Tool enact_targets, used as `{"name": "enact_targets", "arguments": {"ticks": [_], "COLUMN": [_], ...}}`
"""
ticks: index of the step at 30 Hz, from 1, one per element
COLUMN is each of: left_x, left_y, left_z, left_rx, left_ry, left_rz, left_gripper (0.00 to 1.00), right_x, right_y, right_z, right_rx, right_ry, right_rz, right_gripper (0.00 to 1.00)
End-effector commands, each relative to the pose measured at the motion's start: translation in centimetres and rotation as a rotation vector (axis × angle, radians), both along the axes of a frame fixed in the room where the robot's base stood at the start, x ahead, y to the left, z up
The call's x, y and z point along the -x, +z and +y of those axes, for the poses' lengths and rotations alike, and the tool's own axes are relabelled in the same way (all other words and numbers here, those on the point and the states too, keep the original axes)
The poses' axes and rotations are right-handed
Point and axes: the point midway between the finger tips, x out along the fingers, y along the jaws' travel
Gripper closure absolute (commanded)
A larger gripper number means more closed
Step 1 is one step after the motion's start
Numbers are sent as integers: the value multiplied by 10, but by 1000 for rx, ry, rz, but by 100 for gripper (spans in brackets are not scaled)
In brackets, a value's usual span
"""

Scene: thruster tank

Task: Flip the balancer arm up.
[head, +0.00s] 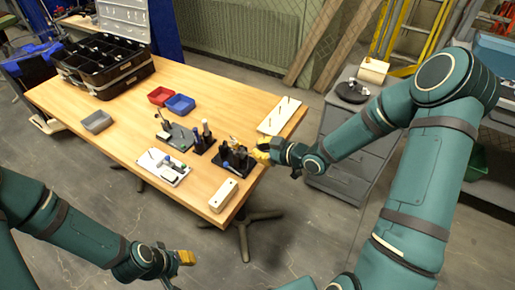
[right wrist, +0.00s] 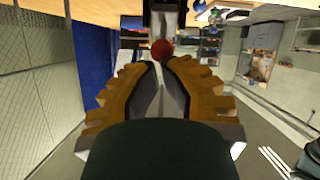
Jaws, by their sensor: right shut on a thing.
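The thruster tank device with the balancer arm appears to be the dark fixture (head: 236,160) near the table's right edge, a black base with several upright parts. My right gripper (head: 262,151) is at its right side, with yellow fingers closed. I take the ball to be the balancer arm's knob; the rest of the arm is hidden. My left gripper (head: 186,258) hangs over the floor, away from the table; its finger gap is too small to tell.
Beside the fixture stand dark-based tools (head: 173,134) and a white board with small parts (head: 163,167). A cream block (head: 223,195) lies in front, and a pegged white board (head: 279,116) behind. Red (head: 160,96) and blue (head: 180,103) bins and a black case (head: 105,68) are farther left.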

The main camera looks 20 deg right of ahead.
Motion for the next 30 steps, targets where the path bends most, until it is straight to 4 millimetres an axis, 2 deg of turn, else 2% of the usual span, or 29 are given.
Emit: {"name": "enact_targets", "arguments": {"ticks": [18, 30], "left_x": [-1, -2], "left_y": [-6, -8], "left_z": [0, 0], "left_rx": [0, -1], "left_ry": [1, 0], "left_rz": [-3, -4], "left_gripper": [58, 58], "right_x": [6, 8], "right_y": [-15, -20], "right_z": [-16, -19], "right_rx": [0, 0], "right_ry": [-1, -1], "right_rz": [3, 2], "right_gripper": [100, 100]}}
